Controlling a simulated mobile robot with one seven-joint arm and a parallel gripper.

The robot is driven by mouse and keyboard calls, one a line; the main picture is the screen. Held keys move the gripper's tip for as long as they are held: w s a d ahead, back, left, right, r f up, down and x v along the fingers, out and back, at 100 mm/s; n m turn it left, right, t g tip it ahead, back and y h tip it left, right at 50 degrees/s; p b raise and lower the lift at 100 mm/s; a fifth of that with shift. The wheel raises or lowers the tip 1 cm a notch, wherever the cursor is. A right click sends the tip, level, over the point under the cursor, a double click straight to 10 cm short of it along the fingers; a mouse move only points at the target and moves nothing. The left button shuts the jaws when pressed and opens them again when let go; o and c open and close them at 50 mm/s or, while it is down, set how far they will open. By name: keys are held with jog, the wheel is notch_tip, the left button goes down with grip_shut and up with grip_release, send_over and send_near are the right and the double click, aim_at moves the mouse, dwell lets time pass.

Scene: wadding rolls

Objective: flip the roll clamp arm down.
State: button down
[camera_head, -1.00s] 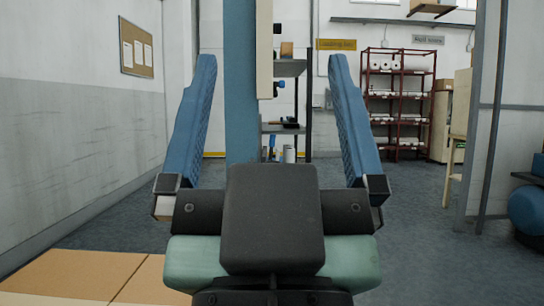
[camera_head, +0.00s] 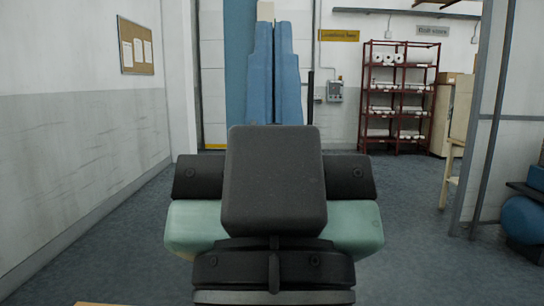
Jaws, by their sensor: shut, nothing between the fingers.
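My gripper (camera_head: 273,28) points away from me in the middle of the head view. Its two blue fingers are shut against each other with nothing between them. A tall blue upright (camera_head: 239,70) stands behind and just left of the fingers. A cream piece (camera_head: 265,10) shows above the fingertips, partly hidden by them. I cannot tell whether it belongs to the roll clamp arm. No clamp arm can be made out clearly, and whether the fingertips touch anything cannot be told.
A red rack (camera_head: 399,100) with white rolls stands at the back right. A grey post (camera_head: 492,120) and a blue rounded object (camera_head: 524,219) are at the right. A corkboard (camera_head: 136,46) hangs on the left wall. Grey floor (camera_head: 110,240) is open on both sides.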

notch_tip(320, 180, up, 25)
jog(key=p, duration=2.2)
jog(key=shift+f, duration=0.1)
